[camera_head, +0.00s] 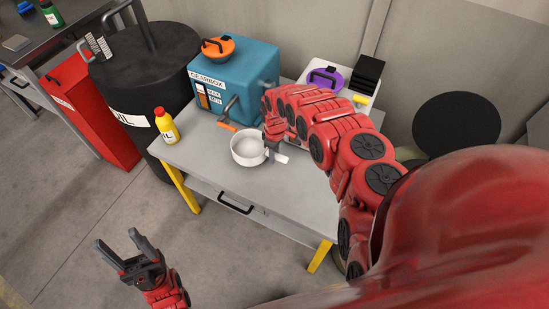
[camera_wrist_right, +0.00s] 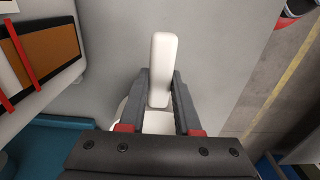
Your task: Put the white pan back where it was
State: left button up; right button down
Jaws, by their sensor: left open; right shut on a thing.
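The white pan (camera_head: 248,147) is over the near part of the grey table, in front of the teal gearbox. Whether its bottom touches the table I cannot tell. My right gripper (camera_head: 272,143) is shut on the pan's handle. In the right wrist view, the white handle (camera_wrist_right: 162,70) is between the two dark fingers of my right gripper (camera_wrist_right: 160,100), and the pan body is mostly hidden below. My left gripper (camera_head: 122,250) is open and empty, low over the floor at the left, away from the table.
The grey table (camera_head: 205,158) carries the teal gearbox (camera_head: 250,72) with an orange cap, a yellow bottle (camera_head: 166,126) at its left edge and a purple-lidded white box (camera_head: 325,82) behind my right arm. A black oil drum (camera_head: 140,70) stands left. The table's front left is clear.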

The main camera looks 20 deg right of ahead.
jog(key=shift+f, duration=1.25)
jog(key=c, duration=0.6)
grip_release()
jog(key=shift+f, duration=0.1)
jog(key=shift+r, duration=0.2)
notch_tip(320, 180, up, 12)
jog(key=shift+s+f+b, duration=0.1)
jog(key=shift+b, duration=0.4)
jog(key=shift+s+d+f, duration=0.1)
